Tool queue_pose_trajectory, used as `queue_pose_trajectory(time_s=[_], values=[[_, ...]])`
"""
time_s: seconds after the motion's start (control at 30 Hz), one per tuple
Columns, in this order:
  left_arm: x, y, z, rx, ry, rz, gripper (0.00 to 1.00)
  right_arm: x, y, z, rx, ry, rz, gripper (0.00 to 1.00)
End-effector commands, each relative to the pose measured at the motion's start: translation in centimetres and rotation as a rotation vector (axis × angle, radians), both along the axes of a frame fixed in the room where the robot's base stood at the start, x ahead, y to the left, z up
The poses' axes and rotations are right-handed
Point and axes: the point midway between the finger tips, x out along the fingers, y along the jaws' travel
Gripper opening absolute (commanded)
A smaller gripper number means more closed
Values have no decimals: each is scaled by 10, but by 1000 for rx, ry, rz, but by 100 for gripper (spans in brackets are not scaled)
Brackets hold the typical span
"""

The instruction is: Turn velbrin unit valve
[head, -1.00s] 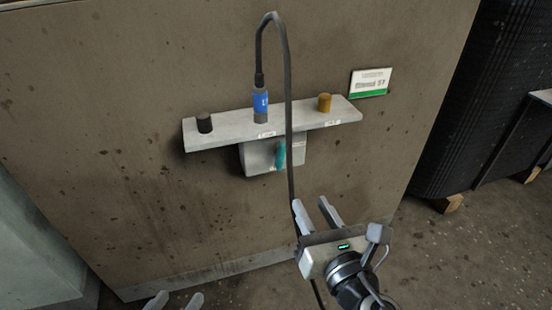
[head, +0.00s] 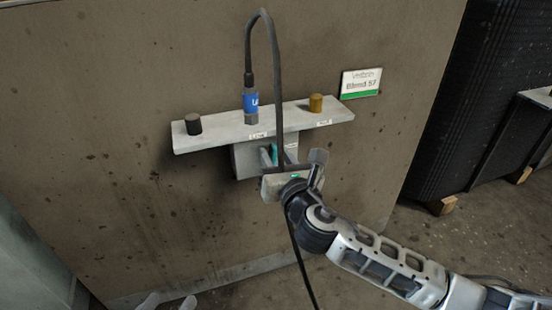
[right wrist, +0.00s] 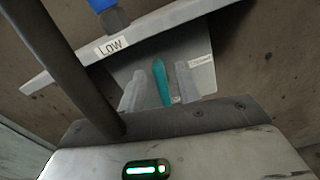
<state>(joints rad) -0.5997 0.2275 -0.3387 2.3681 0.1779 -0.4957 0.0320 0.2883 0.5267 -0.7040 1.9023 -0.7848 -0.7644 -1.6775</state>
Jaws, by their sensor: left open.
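The valve is a grey box (head: 245,161) under a shelf on the brown wall, with a teal lever handle (head: 274,152). My right gripper (head: 278,157) is at the valve, its fingers on either side of the handle. In the right wrist view the teal handle (right wrist: 161,82) stands between the two fingertips (right wrist: 160,88), with narrow gaps at both sides, so the gripper looks open. My left gripper (head: 168,301) is open and empty at the bottom edge of the head view, far from the valve. A sign (head: 361,83) reading Velbrin, Blend 57 is on the wall.
The grey shelf (head: 220,134) carries a black cap (head: 193,124), a blue-banded connector (head: 250,103) and a brass cap (head: 316,103). A black hose (head: 279,100) loops from the connector down past my right gripper. A label reads LOW (right wrist: 111,45).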

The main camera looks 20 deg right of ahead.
Motion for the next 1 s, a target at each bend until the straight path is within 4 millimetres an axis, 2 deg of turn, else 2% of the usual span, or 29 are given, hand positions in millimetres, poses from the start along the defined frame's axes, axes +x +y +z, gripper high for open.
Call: queue_pose_trajectory(time_s=[0.27,0.3,0.4,0.43,0.77,1.0], values=[[-1,-1,6,-8,-14,0,52,2,0,0,1,1,0,34],[-1,-1,6,-8,-14,0,52,2,0,0,1,1,0,31],[-1,-1,6,-7,-13,-1,52,2,0,0,1,1,0,3],[-1,-1,6,-7,-12,-1,52,2,0,0,1,1,0,0],[-2,-1,2,-1,0,-3,52,2,0,0,23,2,0,0],[-3,0,-3,12,23,-5,52,2,-2,0,134,8,0,0]])
